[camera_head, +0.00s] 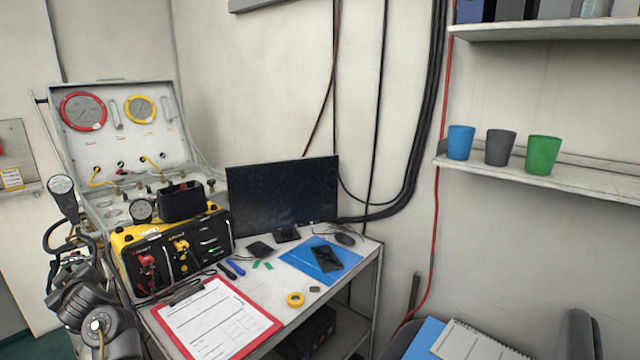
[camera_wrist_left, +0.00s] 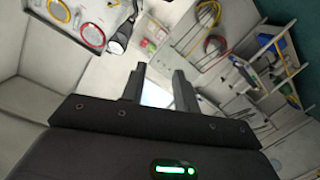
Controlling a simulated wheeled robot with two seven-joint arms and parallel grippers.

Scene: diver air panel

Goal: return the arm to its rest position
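My left arm (camera_head: 85,312) shows at the lower left of the head view, beside the table and the diver air panel (camera_head: 125,150). My left gripper (camera_wrist_left: 158,78) shows in the left wrist view with its two dark fingers apart. The gap between them is empty, with only the distant room behind it. A red-ringed gauge (camera_wrist_left: 91,37) of the panel shows at the upper left of that view, away from the fingers. My right gripper is not in either view.
The table holds a yellow-black radio box (camera_head: 175,250), a red clipboard (camera_head: 215,318), a monitor (camera_head: 283,196), a blue folder (camera_head: 300,259) and yellow tape (camera_head: 295,299). A dark round-headed device (camera_head: 61,186) stands close to my left arm. A shelf (camera_head: 560,177) with cups is at right.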

